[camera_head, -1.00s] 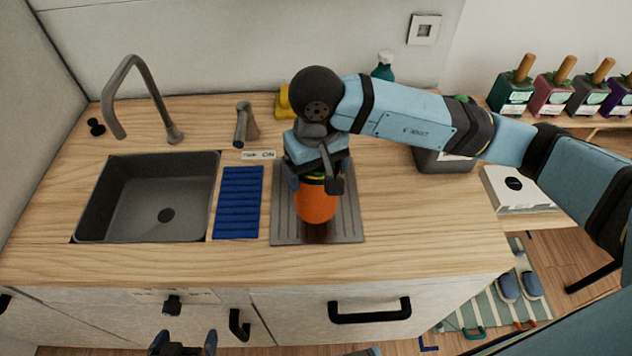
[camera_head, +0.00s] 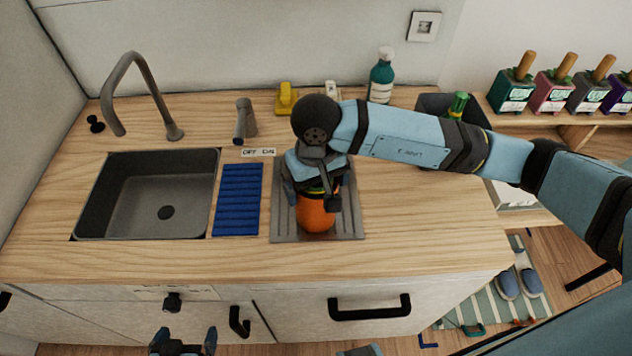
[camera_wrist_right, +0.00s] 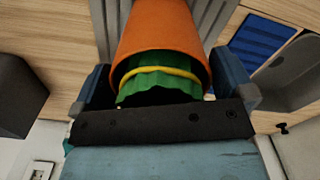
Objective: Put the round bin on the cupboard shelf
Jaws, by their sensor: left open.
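An orange round container (camera_head: 316,214), with a green top and a yellow band, is upright over the grey ribbed drainer (camera_head: 282,225). It also shows in the right wrist view (camera_wrist_right: 160,35). My right gripper (camera_head: 318,190) points down at it, with a finger close against each side, and appears shut on it. Whether its base touches the drainer is hard to tell. My left gripper (camera_head: 182,342) is open and empty at the bottom edge, in front of the lower cupboard fronts (camera_head: 290,315). I see no open cupboard shelf and cannot tell whether the orange container is the round bin.
The sink (camera_head: 120,200), tap (camera_head: 128,75) and blue mat (camera_head: 238,205) lie left of the drainer. A yellow item (camera_head: 286,98), a green bottle (camera_head: 381,78) and a dark box (camera_head: 432,104) stand behind. The counter's front right (camera_head: 430,235) is clear.

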